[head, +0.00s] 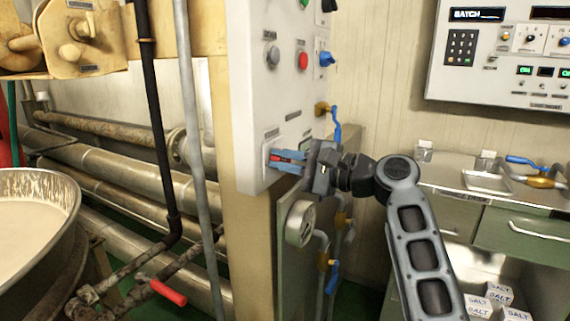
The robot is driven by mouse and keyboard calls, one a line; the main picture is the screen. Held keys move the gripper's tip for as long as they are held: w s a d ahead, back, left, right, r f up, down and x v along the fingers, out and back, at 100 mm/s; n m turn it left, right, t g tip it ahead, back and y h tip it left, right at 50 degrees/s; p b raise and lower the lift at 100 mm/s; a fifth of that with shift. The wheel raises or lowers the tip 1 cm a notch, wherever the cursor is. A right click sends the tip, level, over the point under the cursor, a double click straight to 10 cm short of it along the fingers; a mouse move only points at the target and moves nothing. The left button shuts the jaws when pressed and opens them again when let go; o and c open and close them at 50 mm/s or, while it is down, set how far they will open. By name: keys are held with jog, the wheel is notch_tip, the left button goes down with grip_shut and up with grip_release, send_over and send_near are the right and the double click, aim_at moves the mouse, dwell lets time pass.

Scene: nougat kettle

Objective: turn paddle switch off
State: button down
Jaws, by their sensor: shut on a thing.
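The paddle switch (275,158) shows as a small red piece low on the side of the white control box (260,100). My gripper (283,160) reaches in from the right, and its blue fingers are shut on the paddle. The fingers hide much of the paddle. I cannot tell from this view which way it is tilted.
A red button (303,60) and a blue knob (326,59) sit above on the box. A blue-handled valve (336,122) and a gauge (300,223) are close to my arm. A grey vertical pipe (198,150) stands left of the box.

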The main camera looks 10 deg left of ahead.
jog(key=shift+s+f+n+b, duration=0.1)
jog(key=shift+f+n+b, duration=0.25)
jog(key=shift+n+b, duration=0.6)
jog(key=shift+f+n+b, duration=0.3)
jog(key=shift+n+b, duration=0.2)
jog(key=shift+n, duration=0.85)
jog(key=c, duration=1.1)
grip_release()
jog(key=shift+c, duration=0.2)
jog(key=shift+r, duration=0.1)
jog(key=v, duration=0.7)
jog(key=shift+s+d, duration=0.15)
jog(key=shift+d, duration=0.2)
